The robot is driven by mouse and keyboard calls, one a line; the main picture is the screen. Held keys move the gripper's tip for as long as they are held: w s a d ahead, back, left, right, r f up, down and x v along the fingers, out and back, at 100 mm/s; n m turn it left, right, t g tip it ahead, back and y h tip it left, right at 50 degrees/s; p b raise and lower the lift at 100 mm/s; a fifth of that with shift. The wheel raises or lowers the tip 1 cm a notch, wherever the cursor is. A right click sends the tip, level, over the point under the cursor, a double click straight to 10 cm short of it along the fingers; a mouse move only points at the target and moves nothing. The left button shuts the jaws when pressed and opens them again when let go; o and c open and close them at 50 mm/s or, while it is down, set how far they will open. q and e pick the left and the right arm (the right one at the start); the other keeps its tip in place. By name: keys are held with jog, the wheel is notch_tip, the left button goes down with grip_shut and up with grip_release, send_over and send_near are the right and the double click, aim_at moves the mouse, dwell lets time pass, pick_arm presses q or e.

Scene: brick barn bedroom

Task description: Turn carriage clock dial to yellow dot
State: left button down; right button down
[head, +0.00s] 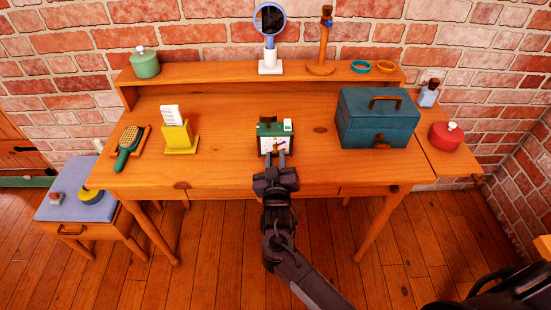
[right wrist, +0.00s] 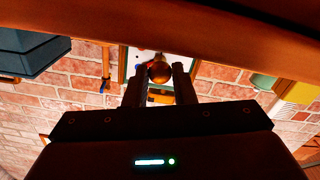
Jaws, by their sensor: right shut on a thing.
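My right gripper (head: 275,158) reaches the clock's front from below. In the right wrist view, its two fingers (right wrist: 159,84) are closed around the round brass dial knob (right wrist: 159,72). The fingers hide part of the clock's face. My left gripper is not in view.
A teal chest (head: 376,125) stands right of the clock on the wooden desk (head: 225,175). A yellow holder (head: 181,138) with a white card and a green brush (head: 125,150) lie left. A mirror (head: 270,40) stands on the back shelf. Desk space beside the clock is clear.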

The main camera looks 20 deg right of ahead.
jog(key=shift+r+n+p, duration=0.2)
jog(key=shift+n+p, duration=0.9)
jog(key=n+p, duration=0.2)
jog(key=n, duration=0.1)
jog(key=shift+n+p, duration=0.3)
jog(key=shift+p, duration=0.05)
jog(key=n+p, duration=0.2)
jog(key=n, duration=0.2)
jog(key=shift+f+n+p, duration=0.15)
jog(key=shift+n+p, duration=0.45)
jog(key=shift+n, duration=0.5)
jog(key=c, duration=1.2)
grip_release()
jog(key=shift+s, duration=0.1)
